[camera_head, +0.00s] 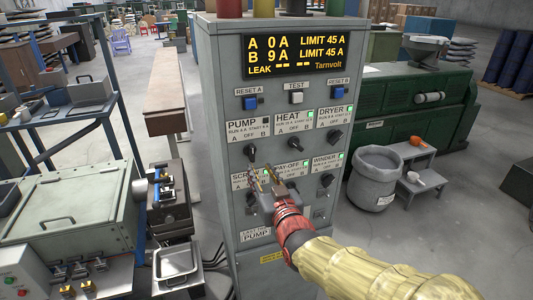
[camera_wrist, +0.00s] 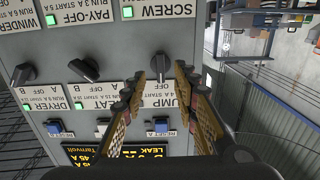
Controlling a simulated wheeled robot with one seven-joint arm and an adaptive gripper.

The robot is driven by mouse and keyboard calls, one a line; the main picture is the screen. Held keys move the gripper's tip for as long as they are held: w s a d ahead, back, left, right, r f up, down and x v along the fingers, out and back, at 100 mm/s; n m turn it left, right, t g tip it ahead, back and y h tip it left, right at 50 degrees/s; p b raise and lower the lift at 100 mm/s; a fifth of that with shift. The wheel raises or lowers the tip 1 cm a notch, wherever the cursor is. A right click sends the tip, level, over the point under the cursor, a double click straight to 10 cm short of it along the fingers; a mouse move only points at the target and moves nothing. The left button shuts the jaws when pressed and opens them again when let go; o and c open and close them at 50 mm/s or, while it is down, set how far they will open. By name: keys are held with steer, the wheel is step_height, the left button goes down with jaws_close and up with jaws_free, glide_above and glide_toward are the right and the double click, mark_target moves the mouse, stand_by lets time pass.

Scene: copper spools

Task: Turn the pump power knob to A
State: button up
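The pump power knob (camera_head: 250,150) is a black knob below the PUMP label plate (camera_head: 248,128) on the grey cabinet, at the upper left of the knob rows. The plate reads A, OFF and B, and its lamp is dark. In the upside-down wrist view the knob (camera_wrist: 159,66) shows between my fingertips, its handle roughly upright; exact pointing is hard to tell. My gripper (camera_head: 262,176) is in front of the panel, just below the pump knob in the head view. Its two fingers (camera_wrist: 161,75) are apart, with nothing gripped. Contact with the knob cannot be told.
The HEAT knob (camera_head: 296,144) and DRYER knob (camera_head: 335,137) are to the right, with green lamps. The SCREW and PAY-OFF plates (camera_head: 287,168) are below, partly hidden by my gripper. The display (camera_head: 295,56) reads A 0 A, B 9 A. A grey bin (camera_head: 374,178) stands right.

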mark_target(253, 154)
steer(key=x, duration=0.5)
steer(key=r+x, duration=0.1)
steer(key=x, duration=0.2)
steer(key=shift+r, duration=0.1)
steer(key=shift+c, duration=0.6)
jaws_close()
